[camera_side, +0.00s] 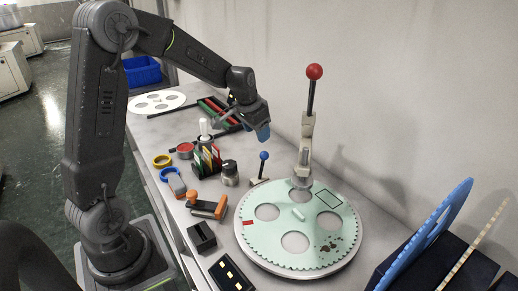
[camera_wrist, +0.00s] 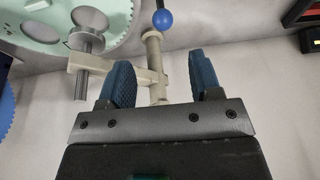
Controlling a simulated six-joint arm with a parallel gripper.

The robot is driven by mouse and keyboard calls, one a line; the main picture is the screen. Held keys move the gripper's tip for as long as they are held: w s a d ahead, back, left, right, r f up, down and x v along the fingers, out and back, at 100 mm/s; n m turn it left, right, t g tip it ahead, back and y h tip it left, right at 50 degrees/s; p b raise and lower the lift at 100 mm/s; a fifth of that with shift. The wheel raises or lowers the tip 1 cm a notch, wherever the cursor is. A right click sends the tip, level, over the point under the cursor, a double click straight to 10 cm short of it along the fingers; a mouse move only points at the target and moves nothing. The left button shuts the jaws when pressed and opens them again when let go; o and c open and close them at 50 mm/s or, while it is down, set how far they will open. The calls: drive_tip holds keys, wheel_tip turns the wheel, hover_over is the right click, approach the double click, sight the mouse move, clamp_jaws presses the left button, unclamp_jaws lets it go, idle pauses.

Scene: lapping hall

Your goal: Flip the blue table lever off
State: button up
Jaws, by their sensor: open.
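The blue table lever (camera_side: 264,156) has a blue ball on a short dark stick and stands on the table left of the green disc. Its stick leans slightly to the right in the side view. Its ball also shows at the top of the wrist view (camera_wrist: 162,20); its base is out of that frame. My gripper (camera_side: 262,134) hangs above the ball, apart from it. In the wrist view my gripper (camera_wrist: 160,74) has its two blue fingers spread with nothing held. The ball lies beyond the fingertips, not between them.
A pale post with a red-ball lever (camera_side: 314,72) rises by the toothed green disc (camera_side: 325,207). An orange-handled clamp (camera_side: 208,204), a dark knob (camera_side: 230,173) and a black box (camera_side: 201,236) stand left of the disc. The wall is close behind the table.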

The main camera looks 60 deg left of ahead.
sight(264, 154)
drive_tip(key=w+f+m+g, duration=0.1)
drive_tip(key=f, duration=0.3)
drive_tip(key=w+f+m+g, duration=0.1)
drive_tip(key=f, duration=0.3)
drive_tip(key=w+a+f+m+g, duration=0.1)
drive_tip(key=f, duration=0.4)
drive_tip(key=shift+w+f+m+h, duration=0.1)
drive_tip(key=shift+w+m+h, duration=0.25)
drive_tip(key=shift+m+h, duration=0.05)
clamp_jaws()
idle(0.3)
